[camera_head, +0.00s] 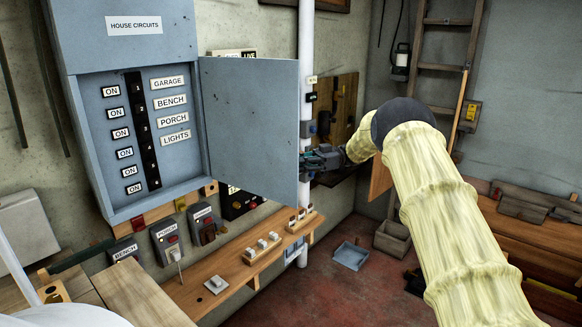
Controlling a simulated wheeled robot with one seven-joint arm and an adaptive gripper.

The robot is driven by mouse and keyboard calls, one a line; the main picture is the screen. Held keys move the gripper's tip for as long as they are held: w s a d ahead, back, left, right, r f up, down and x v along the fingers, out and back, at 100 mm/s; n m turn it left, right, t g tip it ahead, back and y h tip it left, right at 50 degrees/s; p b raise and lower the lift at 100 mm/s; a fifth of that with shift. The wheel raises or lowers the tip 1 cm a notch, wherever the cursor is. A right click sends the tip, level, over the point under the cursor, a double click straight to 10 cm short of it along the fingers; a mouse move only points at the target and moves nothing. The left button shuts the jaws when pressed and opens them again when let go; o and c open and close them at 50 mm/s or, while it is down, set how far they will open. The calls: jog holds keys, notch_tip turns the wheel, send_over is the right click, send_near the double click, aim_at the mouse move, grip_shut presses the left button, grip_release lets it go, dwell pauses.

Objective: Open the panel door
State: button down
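The blue-grey breaker panel (135,204) hangs on the left wall under a "HOUSE CIRCUITS" label. Its door (250,125) stands swung out to the right from the panel's right side, so the inside is exposed. Inside are a column of black breakers (142,130), "ON" tags and labels for garage, bench, porch and lights. My gripper (306,164) is at the door's free right edge, in the lower half, at the end of my yellow-sleeved arm. The fingertips are small and partly hidden, so I cannot tell whether they touch the door or how wide they are.
A white vertical pipe (306,60) runs behind the door's free edge. Below the panel are switch boxes (166,240) and a wooden shelf (223,270). A blue tray (351,256) lies on the red floor. A ladder (440,66) stands at the back.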

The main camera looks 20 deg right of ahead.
dwell(0.3)
jog(key=c, duration=1.8)
grip_release()
jog(key=shift+d, duration=0.1)
jog(key=shift+o, duration=0.2)
jog(key=d, duration=1.2)
jog(key=shift+w, duration=0.2)
jog(key=shift+f, duration=0.1)
